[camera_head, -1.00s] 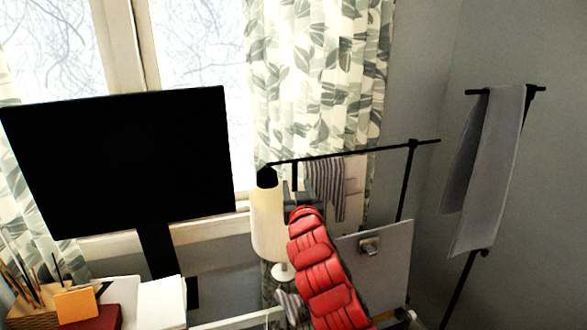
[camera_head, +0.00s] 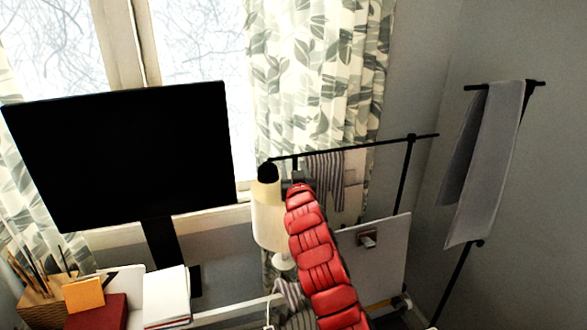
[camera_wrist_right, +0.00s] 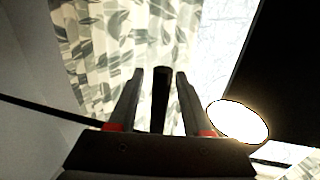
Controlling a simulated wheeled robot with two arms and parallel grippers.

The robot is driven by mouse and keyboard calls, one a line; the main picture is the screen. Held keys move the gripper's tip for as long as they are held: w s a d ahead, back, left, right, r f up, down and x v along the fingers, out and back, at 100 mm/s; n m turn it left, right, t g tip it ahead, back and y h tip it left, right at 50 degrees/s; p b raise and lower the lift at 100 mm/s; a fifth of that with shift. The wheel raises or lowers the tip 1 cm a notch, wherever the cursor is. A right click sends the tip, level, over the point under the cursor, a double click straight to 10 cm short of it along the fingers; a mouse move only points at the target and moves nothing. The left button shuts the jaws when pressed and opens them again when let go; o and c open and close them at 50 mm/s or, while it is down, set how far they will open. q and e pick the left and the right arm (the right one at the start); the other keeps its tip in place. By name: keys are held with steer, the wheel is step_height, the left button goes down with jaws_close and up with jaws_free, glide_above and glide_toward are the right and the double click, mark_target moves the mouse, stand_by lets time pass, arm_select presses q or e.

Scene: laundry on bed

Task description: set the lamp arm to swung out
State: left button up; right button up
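The lamp arm (camera_head: 355,147) is a thin black rod running from a black upright at the right to a black lamp head (camera_head: 267,172) at its left end. A short black post (camera_head: 295,163) hangs from the rod near that head. My right gripper (camera_head: 297,180) is just below the rod, partly hidden by my red arm. In the right wrist view, its two fingers (camera_wrist_right: 160,74) are open, with a black post (camera_wrist_right: 160,102) between them and a gap on each side. My left gripper is not in view.
A cream lampshade (camera_head: 266,222) stands close left of my right gripper; a bright oval shows in the wrist view (camera_wrist_right: 238,121). A black monitor (camera_head: 120,155) is at the left. A striped cloth (camera_head: 325,180) hangs behind the rod. A grey towel (camera_head: 487,165) hangs at the right.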

jaws_close()
stand_by(1.3)
